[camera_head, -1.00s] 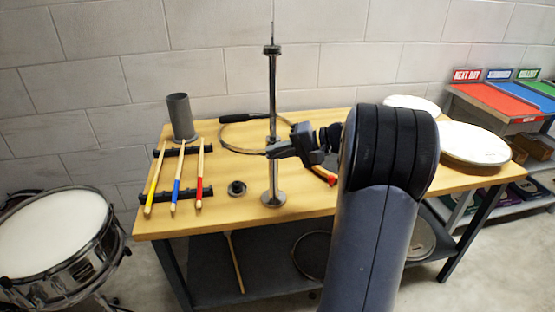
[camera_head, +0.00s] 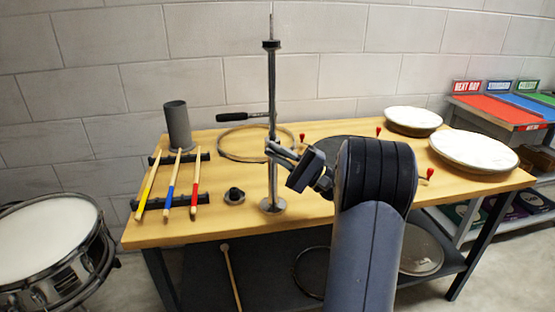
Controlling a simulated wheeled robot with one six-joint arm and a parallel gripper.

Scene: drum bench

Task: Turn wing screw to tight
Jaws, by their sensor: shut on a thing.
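A chrome stand (camera_head: 272,110) rises upright from a round base on the wooden bench. My gripper (camera_head: 273,149) is at the stand's pole, about halfway up, with its fingers reaching in from the right. It is shut on the wing screw at the pole. The wing screw is small and hidden by the fingers, so its angle cannot be read. My wrist is tilted, sloping down to the right from the fingers.
Three drumsticks (camera_head: 171,182) lie on a dark rack on the bench (camera_head: 225,220). A grey cup (camera_head: 178,124), a black knob (camera_head: 234,195), a hoop (camera_head: 228,155) and red-handled tools (camera_head: 378,131) stand around. Drumheads (camera_head: 474,150) lie at right; a snare drum (camera_head: 50,240) stands left.

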